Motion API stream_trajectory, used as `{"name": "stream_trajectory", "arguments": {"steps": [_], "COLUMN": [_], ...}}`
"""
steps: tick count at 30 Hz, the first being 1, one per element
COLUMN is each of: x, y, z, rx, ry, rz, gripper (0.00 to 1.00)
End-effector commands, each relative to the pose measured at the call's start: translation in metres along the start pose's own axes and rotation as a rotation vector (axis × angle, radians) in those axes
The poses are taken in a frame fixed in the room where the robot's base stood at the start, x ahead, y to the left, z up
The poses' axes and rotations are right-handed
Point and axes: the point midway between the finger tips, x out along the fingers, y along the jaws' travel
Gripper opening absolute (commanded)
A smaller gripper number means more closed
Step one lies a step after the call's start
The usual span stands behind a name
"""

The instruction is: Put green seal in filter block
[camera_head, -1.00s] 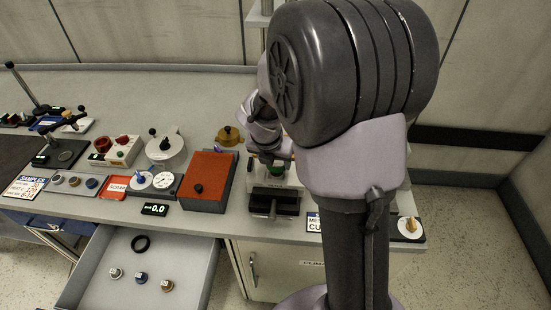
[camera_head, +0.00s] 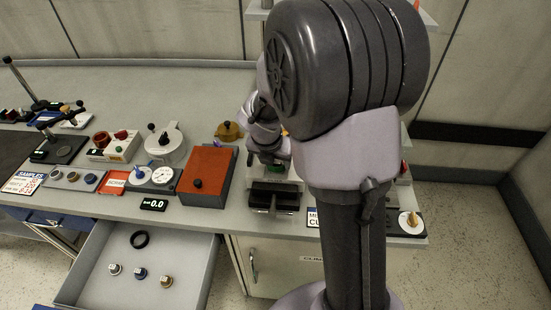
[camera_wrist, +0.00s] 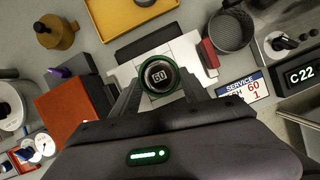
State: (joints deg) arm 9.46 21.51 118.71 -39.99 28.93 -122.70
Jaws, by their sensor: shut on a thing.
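In the wrist view, the green seal (camera_wrist: 142,63) is a dark green ring between the fingers of my gripper (camera_wrist: 160,88), which is shut on it. A dark round piece marked 60 (camera_wrist: 159,76) shows inside the ring; I cannot tell whether it belongs to the seal or lies below it. A pale block (camera_wrist: 186,48) with a dark bar lies beneath and is probably the filter block. The ring covers part of it, and I cannot tell whether they touch.
A red-orange box (camera_wrist: 70,112) stands left of my gripper, with a brass-coloured lidded pot (camera_wrist: 58,34) beyond. A yellow tray (camera_wrist: 128,18) lies behind the block. A dark round cup (camera_wrist: 230,32) and red piece (camera_wrist: 208,54) stand close right. An open drawer (camera_head: 192,262) juts from the bench.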

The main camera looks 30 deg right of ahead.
Motion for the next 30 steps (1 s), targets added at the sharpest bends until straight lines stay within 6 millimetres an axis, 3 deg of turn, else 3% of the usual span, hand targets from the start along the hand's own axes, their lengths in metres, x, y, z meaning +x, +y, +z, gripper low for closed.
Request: {"name": "stream_trajectory", "arguments": {"steps": [30], "x": [0.0069], "y": [0.0], "z": [-0.0029], "rx": [0.0], "ry": [0.0], "rz": [0.0], "gripper": [0.15]}}
